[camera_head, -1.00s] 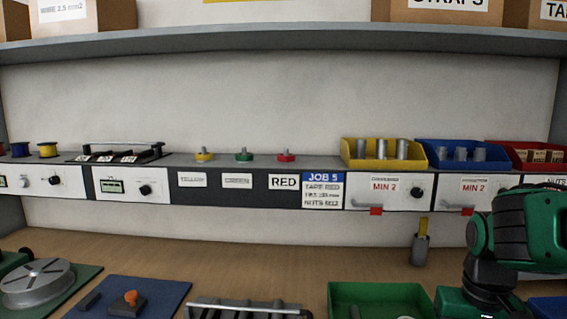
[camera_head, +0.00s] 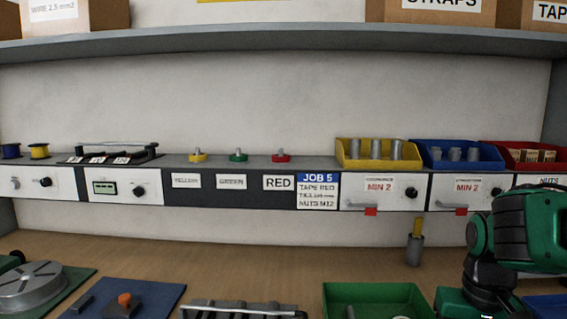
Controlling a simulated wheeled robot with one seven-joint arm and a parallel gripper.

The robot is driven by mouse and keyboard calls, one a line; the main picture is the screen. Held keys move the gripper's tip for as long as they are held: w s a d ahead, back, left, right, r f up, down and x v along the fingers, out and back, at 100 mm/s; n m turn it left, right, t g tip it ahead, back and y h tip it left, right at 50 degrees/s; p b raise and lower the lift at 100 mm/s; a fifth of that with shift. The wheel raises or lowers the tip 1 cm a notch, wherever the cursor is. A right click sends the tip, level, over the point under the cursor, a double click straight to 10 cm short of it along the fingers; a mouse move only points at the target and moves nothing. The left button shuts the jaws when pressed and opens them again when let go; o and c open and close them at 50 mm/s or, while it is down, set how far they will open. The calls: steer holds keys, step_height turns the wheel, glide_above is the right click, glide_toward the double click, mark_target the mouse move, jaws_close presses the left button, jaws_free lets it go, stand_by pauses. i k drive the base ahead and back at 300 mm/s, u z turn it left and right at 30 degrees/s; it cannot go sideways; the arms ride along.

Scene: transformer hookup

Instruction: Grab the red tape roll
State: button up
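The red tape roll (camera_head: 281,158) sits on a narrow shelf, above the label reading RED (camera_head: 279,183). It is small and flat with a grey peg standing up through its middle. A green tape roll (camera_head: 238,157) and a yellow tape roll (camera_head: 198,157) sit in a row to its left, above their own labels. My green arm shows at the right edge, well apart from the red roll. My gripper is not in view.
A job card (camera_head: 318,191) is right of the RED label. Yellow (camera_head: 345,160), blue (camera_head: 470,164) and red bins (camera_head: 525,166) stand farther right on the shelf. Below, a green tray (camera_head: 335,290) and a blue mat (camera_head: 165,293) lie on the wooden bench (camera_head: 250,245).

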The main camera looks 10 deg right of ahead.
mark_target(275, 158)
steer(key=z, duration=2.2)
steer(key=k, duration=1.7)
steer(key=u, duration=1.35)
steer(key=i, duration=1)
steer(key=z, duration=0.1)
